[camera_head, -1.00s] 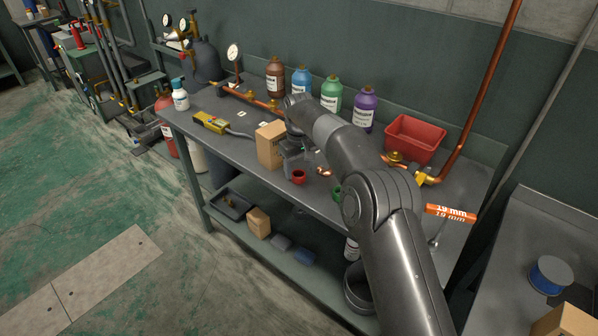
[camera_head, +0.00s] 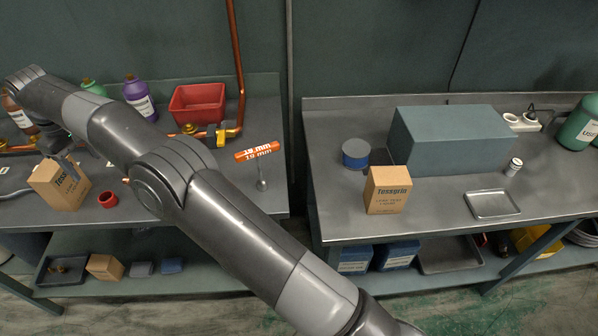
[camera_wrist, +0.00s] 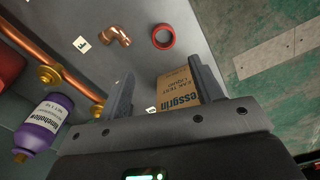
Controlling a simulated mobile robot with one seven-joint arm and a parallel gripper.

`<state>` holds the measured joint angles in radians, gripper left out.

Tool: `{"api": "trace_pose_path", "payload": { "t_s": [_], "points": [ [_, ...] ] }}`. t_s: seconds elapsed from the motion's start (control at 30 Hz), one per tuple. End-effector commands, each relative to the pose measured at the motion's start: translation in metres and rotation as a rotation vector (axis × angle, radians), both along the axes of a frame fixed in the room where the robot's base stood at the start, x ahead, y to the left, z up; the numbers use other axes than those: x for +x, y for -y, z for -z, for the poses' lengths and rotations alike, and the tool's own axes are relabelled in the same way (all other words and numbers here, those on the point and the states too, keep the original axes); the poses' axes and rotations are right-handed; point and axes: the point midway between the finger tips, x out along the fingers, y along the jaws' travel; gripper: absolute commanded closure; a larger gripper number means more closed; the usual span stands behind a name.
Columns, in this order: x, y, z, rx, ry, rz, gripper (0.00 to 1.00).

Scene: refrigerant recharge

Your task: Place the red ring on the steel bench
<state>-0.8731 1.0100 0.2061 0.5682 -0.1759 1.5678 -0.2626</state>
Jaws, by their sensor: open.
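The red ring (camera_head: 108,199) lies on the grey steel top of the left bench (camera_head: 25,212), just right of a cardboard box (camera_head: 58,190). It also shows in the wrist view (camera_wrist: 163,37), beyond my fingertips and apart from them. My gripper (camera_wrist: 160,85) is open, with no object held. The box shows between and behind the fingers, close to the right finger; I cannot tell if they touch. In the head view my arm crosses the left bench and hides part of its top. A second grey-topped bench (camera_head: 450,205) stands to the right.
A copper elbow (camera_wrist: 116,37) lies near the ring. Bottles, copper pipe and a red bin (camera_head: 197,103) line the left bench's back. The right bench holds a blue-grey case (camera_head: 455,140), a box (camera_head: 388,190), a blue spool (camera_head: 355,153) and a tray (camera_head: 492,204), with clear patches between.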

Motion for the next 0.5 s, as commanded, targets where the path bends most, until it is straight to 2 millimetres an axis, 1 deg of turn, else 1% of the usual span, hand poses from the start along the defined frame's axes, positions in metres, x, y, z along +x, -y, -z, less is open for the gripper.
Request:
{"api": "trace_pose_path", "payload": {
  "t_s": [0.03, 0.07, 0.17, 0.2, 0.27, 0.3, 0.37, 0.4, 0.47, 0.5],
  "points": [
    [0.006, 0.009, -0.012, 0.006, 0.009, 0.015, 0.40],
    [0.010, 0.016, -0.019, 0.009, 0.014, 0.026, 0.40],
    [0.024, 0.046, -0.047, 0.023, 0.036, 0.073, 0.40],
    [0.029, 0.060, -0.059, 0.030, 0.047, 0.095, 0.40],
    [0.036, 0.083, -0.077, 0.039, 0.062, 0.129, 0.40],
    [0.040, 0.099, -0.088, 0.044, 0.071, 0.153, 0.40],
    [0.045, 0.124, -0.103, 0.053, 0.086, 0.190, 0.40],
    [0.047, 0.140, -0.113, 0.059, 0.096, 0.214, 0.40],
    [0.049, 0.166, -0.127, 0.068, 0.111, 0.251, 0.40],
    [0.049, 0.183, -0.136, 0.072, 0.121, 0.276, 0.40]
  ]
}}
